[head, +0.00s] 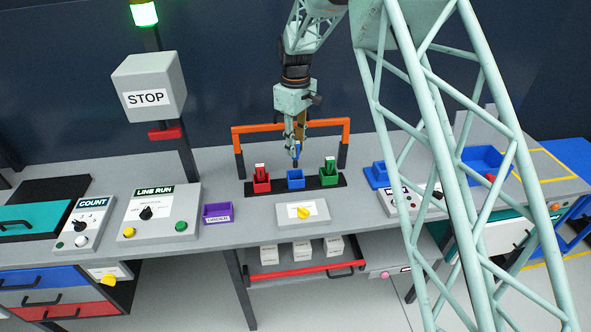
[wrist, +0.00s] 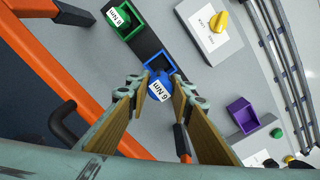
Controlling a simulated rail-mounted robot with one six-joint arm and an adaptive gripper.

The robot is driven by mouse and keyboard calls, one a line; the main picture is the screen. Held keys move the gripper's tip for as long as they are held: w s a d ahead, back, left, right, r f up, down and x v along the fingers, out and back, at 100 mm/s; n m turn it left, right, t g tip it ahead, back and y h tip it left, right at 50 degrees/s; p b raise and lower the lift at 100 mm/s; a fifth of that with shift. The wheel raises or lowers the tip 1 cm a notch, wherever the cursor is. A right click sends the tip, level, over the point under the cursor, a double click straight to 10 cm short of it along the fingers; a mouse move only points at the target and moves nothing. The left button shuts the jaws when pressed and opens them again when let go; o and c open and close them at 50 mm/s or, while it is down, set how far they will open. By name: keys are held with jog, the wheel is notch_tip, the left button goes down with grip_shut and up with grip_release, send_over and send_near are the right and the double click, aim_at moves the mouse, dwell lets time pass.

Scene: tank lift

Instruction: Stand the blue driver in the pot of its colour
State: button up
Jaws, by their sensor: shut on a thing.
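The blue driver (head: 296,150) is held upright between the fingertips of my gripper (head: 296,143). In the wrist view the driver's labelled top (wrist: 160,89), marked 6 Nm, shows between the two fingers (wrist: 160,84). The blue pot (head: 295,181) stands in the middle of a black strip, right below the driver. The blue pot also shows just beyond the driver in the wrist view (wrist: 154,62).
A red pot (head: 261,186) on the left and a green pot (head: 329,180) on the right each hold a driver. An orange bar frame (head: 290,126) on dark legs stands behind the pots. A box with a yellow knob (head: 303,212) lies in front. A purple bin (head: 217,213) is to the left.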

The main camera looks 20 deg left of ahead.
aim_at(296, 164)
jog(key=shift+f, duration=2.3)
jog(key=shift+f, duration=0.1)
jog(key=shift+f, duration=1.75)
jog(key=shift+f, duration=0.15)
jog(key=o, duration=1)
jog(key=shift+c, duration=0.2)
jog(key=shift+p, duration=0.3)
notch_tip(296, 164, up, 12)
jog(key=shift+r+b, duration=0.1)
jog(key=shift+b, duration=0.2)
